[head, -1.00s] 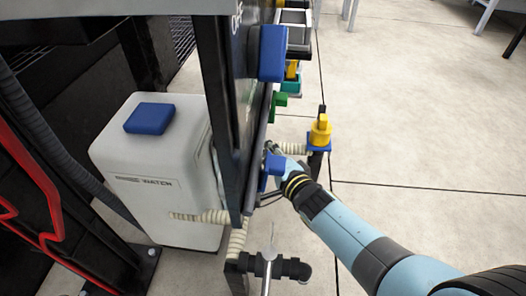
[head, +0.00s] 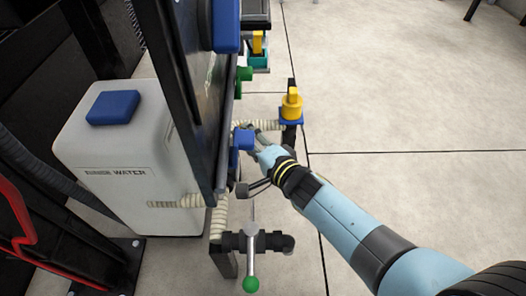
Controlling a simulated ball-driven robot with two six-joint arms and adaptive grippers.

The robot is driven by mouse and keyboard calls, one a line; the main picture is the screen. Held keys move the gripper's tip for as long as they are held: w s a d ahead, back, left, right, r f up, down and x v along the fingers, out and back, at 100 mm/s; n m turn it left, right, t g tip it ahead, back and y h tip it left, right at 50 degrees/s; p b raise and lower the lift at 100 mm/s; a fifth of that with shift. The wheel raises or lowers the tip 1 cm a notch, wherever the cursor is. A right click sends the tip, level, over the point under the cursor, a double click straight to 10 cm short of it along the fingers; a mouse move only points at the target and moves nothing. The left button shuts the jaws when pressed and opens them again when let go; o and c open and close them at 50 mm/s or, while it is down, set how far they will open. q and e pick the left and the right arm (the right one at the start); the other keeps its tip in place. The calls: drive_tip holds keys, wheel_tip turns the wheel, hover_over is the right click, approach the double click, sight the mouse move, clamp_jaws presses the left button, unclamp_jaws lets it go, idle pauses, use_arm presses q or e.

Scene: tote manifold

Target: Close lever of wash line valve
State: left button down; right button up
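A dark valve (head: 267,243) on a short pipe stands low in front, with a silver lever (head: 251,262) that ends in a green knob (head: 250,285). The lever points down the picture, toward me, across the pipe. No label on this valve can be read. My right gripper (head: 254,139) reaches in from the right, beyond the valve, close beside a blue block (head: 243,140) at the dark panel's edge. Its fingertips are small and partly hidden, so I cannot tell whether they are open or touch the block. My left gripper is not in view.
A white rinse water tank (head: 125,165) with a blue cap (head: 113,107) stands left of the dark upright panel (head: 195,110). A yellow handle (head: 291,103) tops a post beyond my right gripper. Ribbed hoses run low down. The floor at right is clear.

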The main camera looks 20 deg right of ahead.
drive_tip(key=v, duration=0.8)
drive_tip(key=shift+s, duration=0.1)
